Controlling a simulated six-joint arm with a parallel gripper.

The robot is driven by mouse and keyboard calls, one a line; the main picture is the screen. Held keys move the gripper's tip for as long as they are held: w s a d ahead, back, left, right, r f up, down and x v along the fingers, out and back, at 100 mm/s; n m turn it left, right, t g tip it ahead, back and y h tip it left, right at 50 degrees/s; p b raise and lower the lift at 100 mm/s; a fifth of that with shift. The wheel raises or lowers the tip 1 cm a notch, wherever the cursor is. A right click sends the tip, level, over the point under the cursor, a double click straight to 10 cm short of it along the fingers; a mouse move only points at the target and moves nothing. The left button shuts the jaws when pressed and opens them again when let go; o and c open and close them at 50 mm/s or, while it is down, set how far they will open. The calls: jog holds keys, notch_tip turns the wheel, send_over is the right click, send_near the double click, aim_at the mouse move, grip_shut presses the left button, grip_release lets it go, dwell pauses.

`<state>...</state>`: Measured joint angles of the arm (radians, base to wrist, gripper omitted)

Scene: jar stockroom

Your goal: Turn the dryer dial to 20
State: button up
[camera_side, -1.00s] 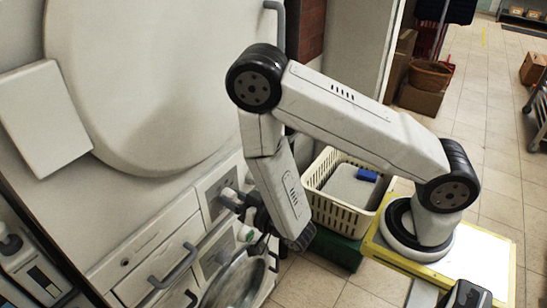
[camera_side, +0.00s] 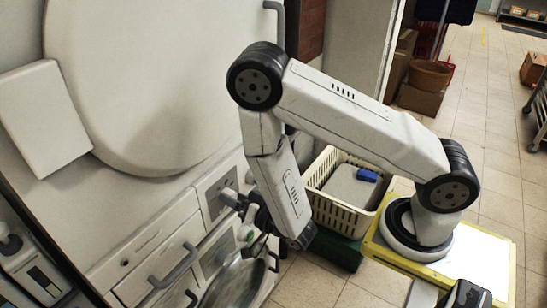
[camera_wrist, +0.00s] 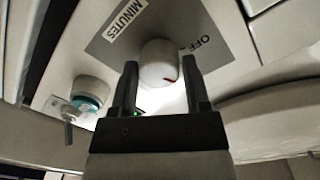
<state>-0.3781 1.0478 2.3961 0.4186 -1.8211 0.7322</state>
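The dryer dial (camera_wrist: 158,62) is a round white knob with a red mark, on a grey label plate (camera_wrist: 110,48) reading MINUTES and OFF. In the wrist view the red mark lies at the knob's lower right, below the OFF label. Numbers on the plate are not visible. My gripper (camera_wrist: 160,66) is open, with one dark finger on each side of the knob. A gap shows beside each finger, so I see no clear contact. In the side view the dial (camera_side: 229,197) is close to my gripper, and my wrist partly hides the area.
A second knob with a teal ring (camera_wrist: 88,92) and a metal key-like piece (camera_wrist: 68,128) sit left of the dial. Below the panel is a round glass door (camera_side: 232,282). Drawers with grey handles (camera_side: 175,267) are to the left. A cream basket (camera_side: 340,200) stands behind my arm.

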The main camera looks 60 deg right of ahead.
jog(key=shift+o, duration=1.1)
jog(key=s, duration=0.7)
jog(key=shift+s+r, duration=0.15)
jog(key=shift+s, duration=0.25)
jog(key=w+d+f+g+h, duration=0.2)
jog(key=w+d+f+g, duration=0.15)
jog(key=g, duration=0.25)
jog(key=s+d+r+n+g+y, duration=0.1)
jog(key=s+d+r+n+g, duration=0.1)
jog(key=r+n+g, duration=0.1)
jog(key=s+d+r+n+g+y, duration=0.1)
jog(key=s+d+r+n+g, duration=0.1)
jog(key=r+g, duration=0.4)
jog(key=shift+s+r+n+y, duration=0.3)
jog(key=shift+s+r+n, duration=0.3)
jog(key=shift+r+n, duration=0.6)
